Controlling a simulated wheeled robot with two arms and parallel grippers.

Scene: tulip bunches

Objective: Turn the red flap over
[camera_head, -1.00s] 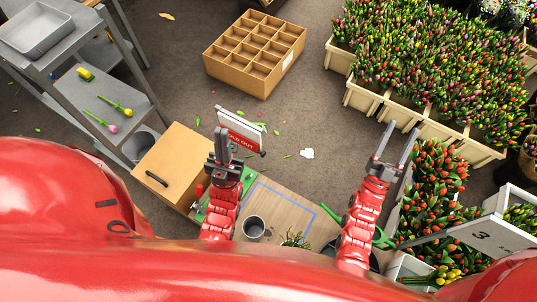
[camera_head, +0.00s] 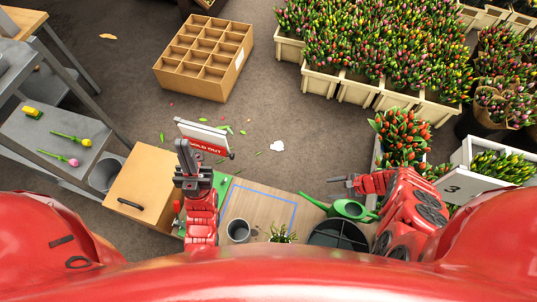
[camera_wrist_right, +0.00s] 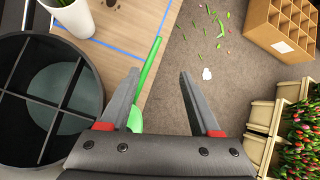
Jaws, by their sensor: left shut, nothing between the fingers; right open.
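The red flap (camera_head: 208,144), lettered "OLD OUT" in its visible part, hangs on the front of a white sign (camera_head: 203,128) in the head view. My left gripper (camera_head: 185,150) is shut and empty in front of the sign's left end, hiding part of the flap. I cannot tell whether it touches the flap. My right gripper (camera_head: 340,181) is open and empty, out to the right near the green watering can (camera_head: 350,209). The right wrist view shows its two fingers (camera_wrist_right: 158,95) spread with nothing between them. The flap does not show there.
A wooden table (camera_head: 245,205) with a blue outline carries a grey cup (camera_head: 238,231) and a small plant. A round black divided container (camera_head: 338,236) is at the right. A wooden cabinet (camera_head: 145,187) is at the left. Tulip crates (camera_head: 360,88) fill the back right.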

